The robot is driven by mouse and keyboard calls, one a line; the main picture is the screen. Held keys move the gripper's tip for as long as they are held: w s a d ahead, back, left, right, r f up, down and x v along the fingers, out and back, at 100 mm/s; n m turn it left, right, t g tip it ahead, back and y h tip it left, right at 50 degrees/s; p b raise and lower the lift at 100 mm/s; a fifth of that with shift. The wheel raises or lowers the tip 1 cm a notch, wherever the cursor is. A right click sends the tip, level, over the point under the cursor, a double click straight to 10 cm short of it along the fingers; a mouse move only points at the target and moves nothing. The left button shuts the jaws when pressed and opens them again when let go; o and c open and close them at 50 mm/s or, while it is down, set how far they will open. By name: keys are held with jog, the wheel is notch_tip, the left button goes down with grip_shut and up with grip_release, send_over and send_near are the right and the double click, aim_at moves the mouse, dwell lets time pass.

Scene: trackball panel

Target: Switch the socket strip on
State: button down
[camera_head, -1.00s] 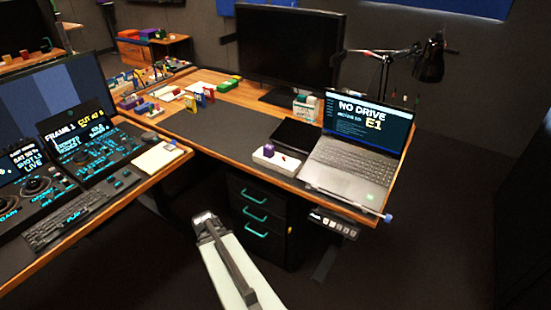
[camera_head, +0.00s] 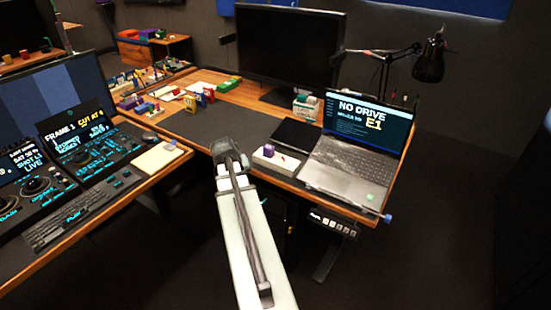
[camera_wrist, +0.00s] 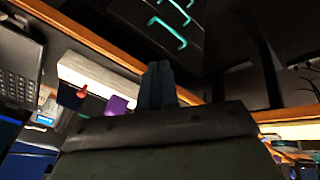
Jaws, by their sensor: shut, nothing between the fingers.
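A white strip (camera_head: 276,160) lies at the near edge of the desk, left of the laptop; it looks like the socket strip. A purple piece (camera_head: 268,150) stands on it. In the wrist view the white strip (camera_wrist: 98,74) runs along the wooden edge, with a small red part (camera_wrist: 82,92) and the purple piece (camera_wrist: 116,104) by it. Whether its switch is on cannot be told. My gripper (camera_head: 226,147) is just left of the strip in the head view. In the wrist view its fingers (camera_wrist: 158,82) are together and empty, and overlap the strip's near end.
The open laptop (camera_head: 352,168) stands right of the strip, with a flat black pad (camera_head: 298,134) behind it. A large monitor (camera_head: 290,50) is at the back. A button panel (camera_head: 333,224) hangs under the front edge. The dark desk mat (camera_head: 205,123) is mostly clear.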

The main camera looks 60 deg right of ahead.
aim_at(284, 159)
jog(key=d+r+m+g+h, duration=0.1)
jog(key=d+r+m+h, duration=0.1)
jog(key=d+r, duration=0.4)
jog(key=shift+s+d+r+g+h, duration=0.3)
jog(key=shift+s+r+h, duration=0.15)
jog(key=shift+r+h, duration=0.25)
jog(key=shift+f, duration=0.1)
jog(key=x, duration=1)
jog(key=shift+s+d+f, duration=0.15)
jog(key=shift+s+d+r, duration=0.35)
jog(key=shift+s+d, duration=0.3)
jog(key=shift+s, duration=0.15)
jog(key=shift+s+d+r, duration=0.15)
jog(key=shift+s+d, duration=0.35)
jog(key=shift+s, duration=0.05)
